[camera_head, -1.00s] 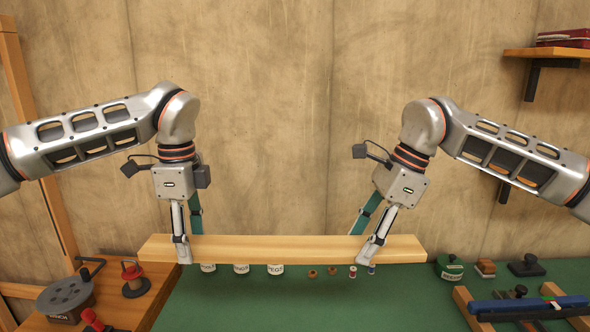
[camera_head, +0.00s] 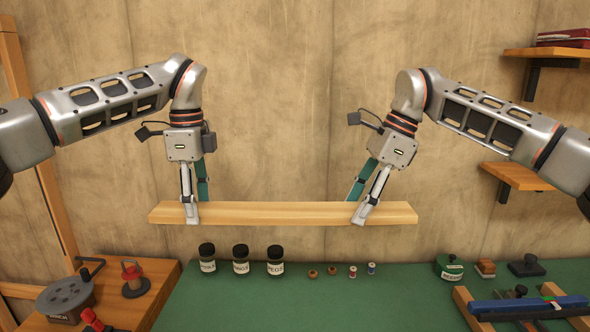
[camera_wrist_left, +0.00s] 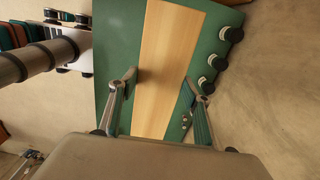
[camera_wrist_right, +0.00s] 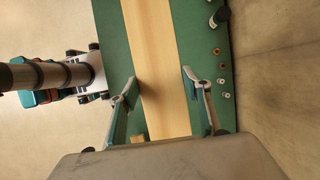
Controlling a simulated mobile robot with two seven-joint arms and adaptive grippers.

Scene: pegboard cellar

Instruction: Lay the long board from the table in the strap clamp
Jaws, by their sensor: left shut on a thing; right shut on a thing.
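The long board (camera_head: 280,213) is pale wood and hangs level in the air above the table's back edge, clear of the green top. My left gripper (camera_head: 191,208) is shut on it near its left end. My right gripper (camera_head: 364,210) is shut on it nearer its right end. The board also runs between the fingers in the left wrist view (camera_wrist_left: 170,70) and the right wrist view (camera_wrist_right: 155,60). What looks like the strap clamp (camera_head: 530,306), a blue bar across wooden rails, lies at the lower right, partly cut off by the frame.
Several dark-lidded jars (camera_head: 240,260) and small spools (camera_head: 352,271) stand on the green table (camera_head: 300,305). A green tin (camera_head: 449,267) and a black-handled block (camera_head: 526,265) sit behind the clamp. A winch (camera_head: 66,298) is at left. The table's front middle is clear.

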